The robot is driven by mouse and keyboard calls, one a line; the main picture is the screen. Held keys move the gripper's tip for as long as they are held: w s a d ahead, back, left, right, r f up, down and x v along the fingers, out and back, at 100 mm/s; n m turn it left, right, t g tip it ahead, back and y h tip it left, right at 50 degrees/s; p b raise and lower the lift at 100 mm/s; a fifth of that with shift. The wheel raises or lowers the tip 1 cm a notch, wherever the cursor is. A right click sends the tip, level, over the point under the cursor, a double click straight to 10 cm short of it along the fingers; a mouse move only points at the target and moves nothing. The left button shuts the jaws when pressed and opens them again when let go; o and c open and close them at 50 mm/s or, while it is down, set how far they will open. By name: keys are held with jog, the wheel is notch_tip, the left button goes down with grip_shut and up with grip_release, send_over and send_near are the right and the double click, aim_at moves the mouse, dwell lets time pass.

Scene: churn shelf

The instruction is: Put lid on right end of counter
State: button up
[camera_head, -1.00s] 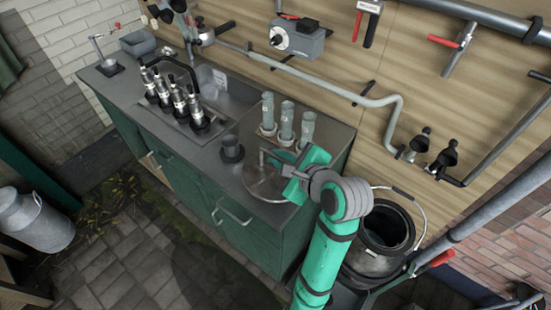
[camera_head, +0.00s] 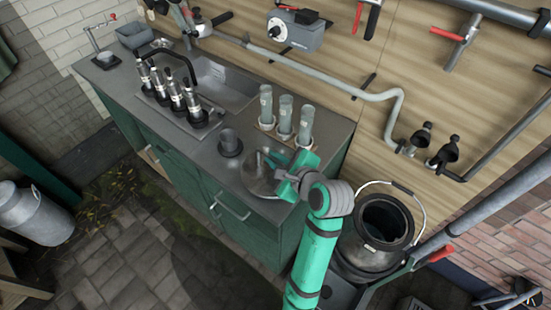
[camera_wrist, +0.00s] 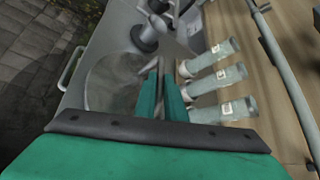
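The lid (camera_head: 257,181) is a round grey metal disc with an upright handle, at the right end of the metal counter (camera_head: 205,158), near its front edge. It lies flat, at or just above the top; I cannot tell whether it touches. My gripper (camera_head: 278,166) is at the lid's right side, its green fingers close together on the handle. In the wrist view the fingers (camera_wrist: 162,97) have a thin grey bar between them, and the disc (camera_wrist: 108,82) shows to their left. The fingertips' exact contact is partly hidden.
Several clear cylinders (camera_head: 285,116) stand behind the lid, and a dark cup (camera_head: 229,140) stands left of it. Metal milking cups (camera_head: 176,97) and a sink (camera_head: 222,85) are farther left. An open dark churn (camera_head: 377,238) stands right of the counter.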

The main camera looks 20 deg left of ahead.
jog(key=o, duration=0.4)
jog(key=shift+f, duration=0.1)
jog(key=shift+s+a, duration=0.15)
jog(key=v, duration=1.2)
